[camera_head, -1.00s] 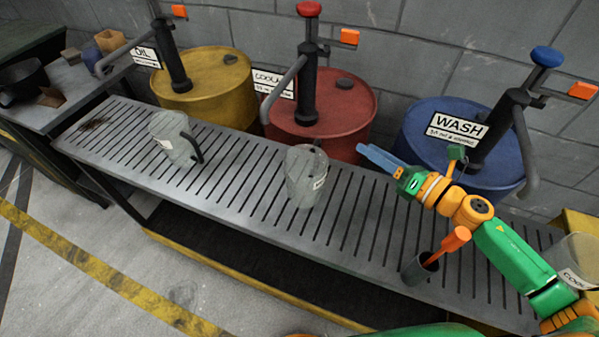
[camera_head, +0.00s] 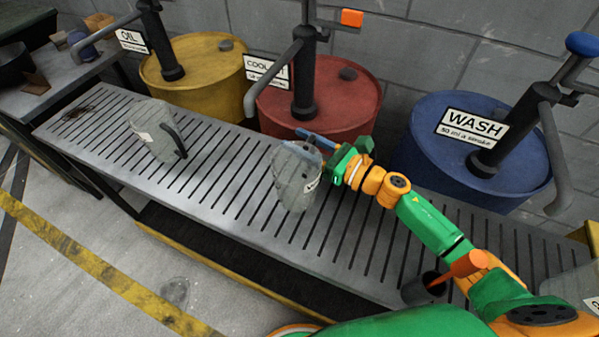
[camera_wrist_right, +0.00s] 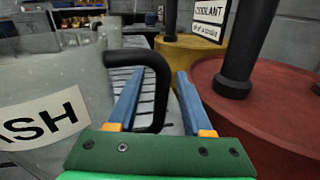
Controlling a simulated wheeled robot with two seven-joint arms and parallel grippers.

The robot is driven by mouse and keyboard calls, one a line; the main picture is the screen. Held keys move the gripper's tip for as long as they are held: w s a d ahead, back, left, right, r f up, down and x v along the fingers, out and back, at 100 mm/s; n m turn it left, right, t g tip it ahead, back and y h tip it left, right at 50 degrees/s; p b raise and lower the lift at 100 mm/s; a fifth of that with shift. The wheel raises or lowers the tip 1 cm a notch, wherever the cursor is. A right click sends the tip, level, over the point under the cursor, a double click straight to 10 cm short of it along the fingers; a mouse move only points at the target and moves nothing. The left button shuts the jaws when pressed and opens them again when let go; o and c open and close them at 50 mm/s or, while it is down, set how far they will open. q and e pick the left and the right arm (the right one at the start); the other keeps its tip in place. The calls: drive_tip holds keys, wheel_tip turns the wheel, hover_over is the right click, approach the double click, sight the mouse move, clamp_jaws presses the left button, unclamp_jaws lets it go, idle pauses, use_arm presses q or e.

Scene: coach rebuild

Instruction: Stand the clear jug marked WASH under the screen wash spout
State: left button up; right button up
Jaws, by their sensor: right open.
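The clear jug marked WASH (camera_head: 297,178) stands upright on the slatted bench, in front of the red drum. In the right wrist view the jug (camera_wrist_right: 50,85) fills the left side, its label reading "ASH". Its black handle (camera_wrist_right: 157,85) lies between the fingers of my right gripper (camera_wrist_right: 157,100). That gripper (camera_head: 318,143) is open, at the jug's upper right in the head view, with a gap to the handle. The screen wash spout (camera_head: 555,165) hangs from the pump on the blue drum (camera_head: 425,140), to the right. My left gripper is out of view.
Another clear jug (camera_head: 152,132) stands further left on the slatted bench (camera_head: 225,215). A dark cup (camera_head: 422,290) with an orange-headed tool is near the front edge. A third jug (camera_head: 575,288) is cut off at the right. Yellow (camera_head: 205,75) and red (camera_head: 330,105) drums stand behind the bench.

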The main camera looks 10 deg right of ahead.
clamp_jaws()
idle(1.3)
